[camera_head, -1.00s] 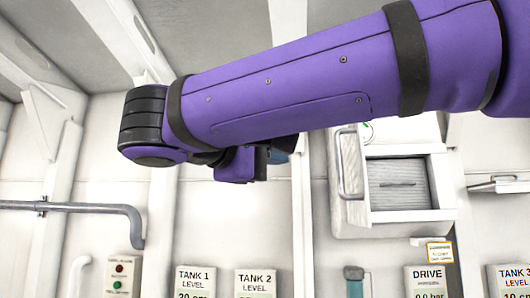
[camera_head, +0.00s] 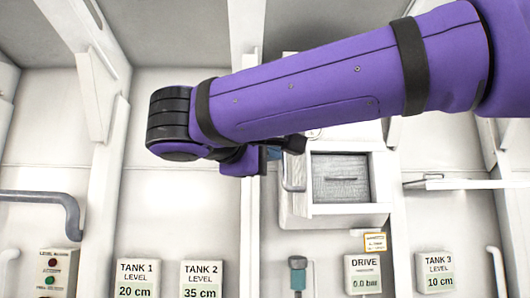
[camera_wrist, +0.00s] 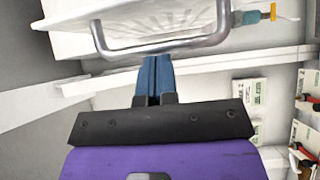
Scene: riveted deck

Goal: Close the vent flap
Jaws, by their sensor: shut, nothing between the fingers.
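The vent is a white box (camera_head: 335,213) on the wall in the head view, with a grey slatted recess showing in its front. A metal U-shaped handle (camera_head: 292,174) is at its left side. In the wrist view the handle (camera_wrist: 160,47) crosses the top of the picture on the white vent flap (camera_wrist: 190,17). How far the flap stands open is hard to tell. My gripper (camera_wrist: 155,60) is shut and empty, its blue fingertips at the handle's bar; contact is unclear. In the head view my gripper (camera_head: 272,153) is left of the handle, partly hidden by my arm.
Below the vent are a teal-topped fitting (camera_head: 297,270) and a DRIVE gauge (camera_head: 362,274). TANK 1 (camera_head: 138,280) and TANK 2 (camera_head: 202,280) panels are lower left. A white wall post (camera_head: 248,200) stands left of the vent.

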